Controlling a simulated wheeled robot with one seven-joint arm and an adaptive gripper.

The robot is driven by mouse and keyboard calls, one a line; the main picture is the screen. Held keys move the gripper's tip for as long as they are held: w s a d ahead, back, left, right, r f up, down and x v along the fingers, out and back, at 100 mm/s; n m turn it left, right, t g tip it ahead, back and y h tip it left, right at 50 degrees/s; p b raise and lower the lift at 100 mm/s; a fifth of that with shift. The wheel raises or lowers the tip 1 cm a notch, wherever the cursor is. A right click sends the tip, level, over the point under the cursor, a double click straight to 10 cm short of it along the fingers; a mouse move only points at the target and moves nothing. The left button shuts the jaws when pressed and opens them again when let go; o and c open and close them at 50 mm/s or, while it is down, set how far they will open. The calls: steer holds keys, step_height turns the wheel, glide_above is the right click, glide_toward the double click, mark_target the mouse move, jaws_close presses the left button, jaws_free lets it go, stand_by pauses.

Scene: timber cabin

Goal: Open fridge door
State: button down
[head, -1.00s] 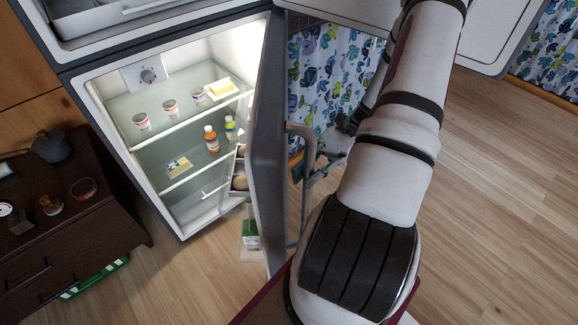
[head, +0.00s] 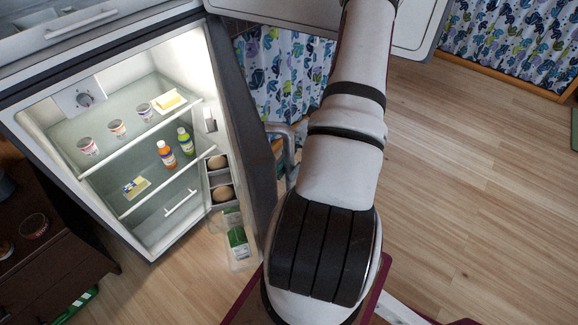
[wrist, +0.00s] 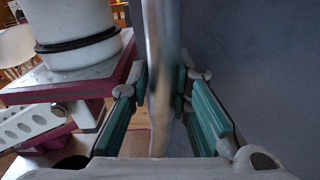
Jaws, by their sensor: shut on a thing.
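The fridge (head: 150,225) is on the left in the head view, with its lit inside showing. Its dark grey door (head: 243,120) stands open, hinged on the right, with door shelves holding two eggs and a green carton. The pale door handle (head: 291,155) is on the outer face, partly hidden by my arm. In the wrist view, the handle (wrist: 158,60) runs upright between the green-padded fingers of my gripper (wrist: 162,88), which is shut on it. The grey door face (wrist: 255,60) fills the right side there. My arm hides the gripper in the head view.
A second, white-lined door (head: 405,25) stands open above. A dark cabinet (head: 60,255) is at the left. Patterned curtains (head: 275,65) hang behind the door. The wooden floor (head: 480,190) at right is clear.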

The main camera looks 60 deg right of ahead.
steer(key=c, duration=1.4)
jaws_free()
steer(key=shift+c, duration=0.2)
step_height(320, 180, up, 10)
steer(key=shift+w+r, duration=0.1)
steer(key=shift+w, duration=0.05)
steer(key=shift+f, duration=0.5)
steer(key=shift+w+d, duration=0.55)
steer(key=shift+d, duration=1.95)
steer(key=p, duration=0.3)
glide_toward(288, 134)
steer(key=w+f, duration=0.1)
steer(key=w, duration=0.2)
steer(key=shift+d+f+p, duration=0.15)
steer(key=shift+d+p, duration=0.3)
steer(key=shift+p, duration=0.15)
